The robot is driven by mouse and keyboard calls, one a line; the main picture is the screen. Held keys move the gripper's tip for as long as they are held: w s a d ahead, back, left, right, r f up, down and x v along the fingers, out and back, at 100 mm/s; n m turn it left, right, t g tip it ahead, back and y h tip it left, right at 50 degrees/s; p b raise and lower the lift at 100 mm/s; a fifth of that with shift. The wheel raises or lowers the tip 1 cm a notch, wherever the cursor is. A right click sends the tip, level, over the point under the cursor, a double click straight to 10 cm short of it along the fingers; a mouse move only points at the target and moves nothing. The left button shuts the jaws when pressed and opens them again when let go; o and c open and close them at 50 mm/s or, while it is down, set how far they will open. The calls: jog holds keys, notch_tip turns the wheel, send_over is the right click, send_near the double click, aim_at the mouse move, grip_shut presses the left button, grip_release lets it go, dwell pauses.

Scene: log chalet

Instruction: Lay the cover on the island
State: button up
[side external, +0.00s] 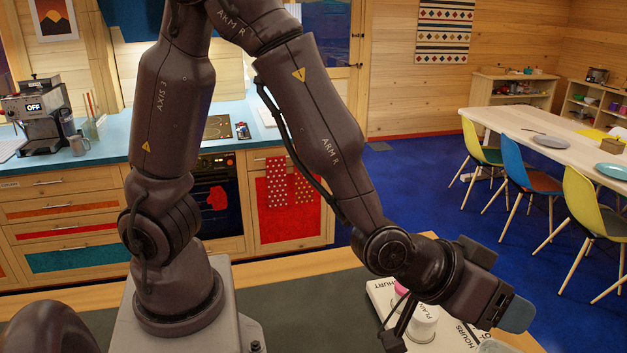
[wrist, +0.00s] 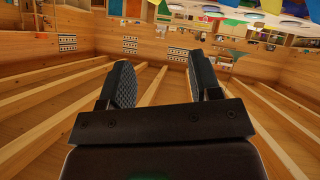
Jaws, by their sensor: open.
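The island (side external: 335,300) is a dark grey top with a wooden edge, low in the side view. On it is a white, lettered appliance (side external: 378,292), with a white jar marked PLAIN (side external: 424,322) and a pink top (side external: 402,288) among its parts. A pale rounded thing (side external: 492,346) shows at the bottom edge, cut off; I cannot tell whether it is the cover. My gripper (side external: 515,312) is above the island's right part, tilted sideways. In the wrist view my gripper (wrist: 163,82) has its fingers apart with nothing between them.
A dining table (side external: 560,140) with plates and coloured chairs (side external: 580,207) stands at the right. A counter (side external: 150,147) with a coffee machine (side external: 38,115) is behind. The island's top left of the appliance looks clear. The wrist view shows mostly wooden ceiling beams.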

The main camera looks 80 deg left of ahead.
jog(key=s+a+r+m+g, duration=0.1)
jog(key=s+a+r+g, duration=0.2)
jog(key=s+a+r, duration=0.35)
jog(key=s+a+r+g+y, duration=0.2)
jog(key=s+a+r, duration=0.3)
jog(key=s+a, duration=0.5)
jog(key=shift+s+a+g+y, duration=0.3)
jog(key=shift+s+a+g, duration=0.1)
jog(key=shift+a, duration=0.55)
